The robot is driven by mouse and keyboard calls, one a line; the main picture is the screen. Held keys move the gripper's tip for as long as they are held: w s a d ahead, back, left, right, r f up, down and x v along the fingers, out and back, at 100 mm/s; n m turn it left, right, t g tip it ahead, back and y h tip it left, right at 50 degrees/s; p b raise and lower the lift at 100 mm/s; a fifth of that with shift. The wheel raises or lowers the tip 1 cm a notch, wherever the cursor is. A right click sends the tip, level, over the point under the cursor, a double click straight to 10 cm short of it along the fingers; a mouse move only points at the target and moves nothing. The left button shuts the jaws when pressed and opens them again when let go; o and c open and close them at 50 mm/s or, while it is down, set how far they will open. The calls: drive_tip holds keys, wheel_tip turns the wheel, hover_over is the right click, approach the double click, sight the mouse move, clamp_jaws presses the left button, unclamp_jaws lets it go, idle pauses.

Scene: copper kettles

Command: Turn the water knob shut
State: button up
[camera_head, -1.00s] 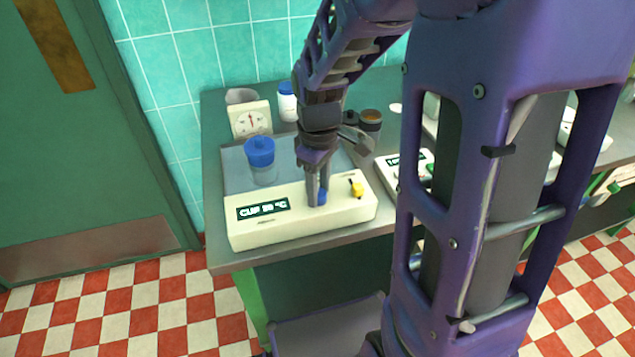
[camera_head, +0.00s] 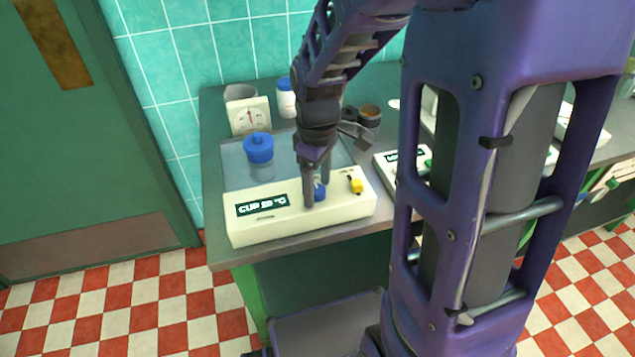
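A cream control box (camera_head: 340,211) with a dark display reading about "CUP 88 °C" sits at the front edge of the counter. A blue knob (camera_head: 320,194) is on its top, right of the display, partly hidden by my fingers. It seems to be the water knob, but no label on it can be read. A yellow knob (camera_head: 356,186) stands to its right. My gripper (camera_head: 316,192) points down over the box. Its fingers are a little apart, one at the front left and one behind, with the blue knob between them. Whether they touch it cannot be told.
A blue-lidded clear container (camera_head: 258,150) stands behind the box. Behind it are a dial gauge (camera_head: 249,117) and a white bottle with a blue cap (camera_head: 286,98). Dark jars (camera_head: 369,115) and a second labelled box (camera_head: 398,165) are to the right. My arm hides part of the counter.

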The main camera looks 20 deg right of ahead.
sight(317, 189)
wheel_tip(317, 189, up, 17)
drive_tip(key=p, duration=0.2)
drive_tip(key=shift+r+p, duration=0.2)
drive_tip(key=shift+p, duration=0.15)
drive_tip(key=shift+w, duration=0.1)
